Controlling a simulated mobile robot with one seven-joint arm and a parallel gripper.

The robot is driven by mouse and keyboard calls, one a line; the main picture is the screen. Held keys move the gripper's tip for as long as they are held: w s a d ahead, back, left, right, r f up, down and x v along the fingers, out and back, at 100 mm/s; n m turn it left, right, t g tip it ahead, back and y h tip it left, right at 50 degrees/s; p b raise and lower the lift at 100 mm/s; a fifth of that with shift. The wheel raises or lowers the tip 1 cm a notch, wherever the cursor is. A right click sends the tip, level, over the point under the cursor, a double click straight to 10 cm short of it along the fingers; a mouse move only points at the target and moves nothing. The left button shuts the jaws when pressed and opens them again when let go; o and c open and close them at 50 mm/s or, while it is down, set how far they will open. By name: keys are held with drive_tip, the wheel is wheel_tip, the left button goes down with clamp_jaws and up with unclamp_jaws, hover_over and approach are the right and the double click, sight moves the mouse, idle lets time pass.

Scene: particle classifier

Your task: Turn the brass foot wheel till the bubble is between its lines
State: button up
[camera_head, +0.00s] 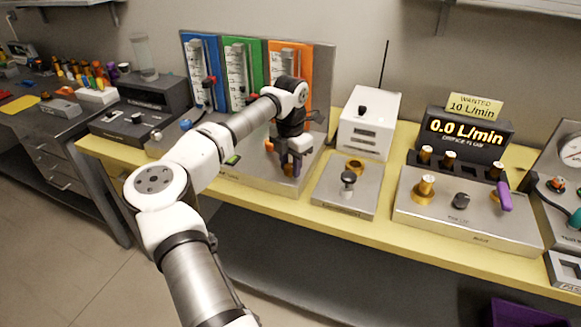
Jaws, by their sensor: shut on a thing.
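My arm reaches from the bottom of the view to the flowmeter stand (262,172) with blue, green and orange panels. My gripper (293,163) points down at the right front of its metal base. It is shut on the brass foot wheel (288,171), of which only a small part shows below and beside the fingers. A small yellow-green strip (233,160) on the base, left of the gripper, looks like the level vial. It is too small to see a bubble or lines.
Right of the stand are a plate with a black knob (348,178) and a brass ring, a white box (368,122), and a console with a display reading 0.0 L/min (466,132). A black box (155,92) stands left. The yellow bench edge (300,208) runs in front.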

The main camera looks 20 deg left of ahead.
sight(291, 166)
drive_tip(key=n+b, duration=0.1)
drive_tip(key=n, duration=0.5)
drive_tip(key=shift+n, duration=0.3)
idle(0.4)
drive_tip(key=o, duration=1)
drive_tip(key=shift+c, duration=0.2)
wheel_tip(291, 166, up, 14)
drive_tip(key=b, duration=0.2)
drive_tip(key=shift+f, duration=0.1)
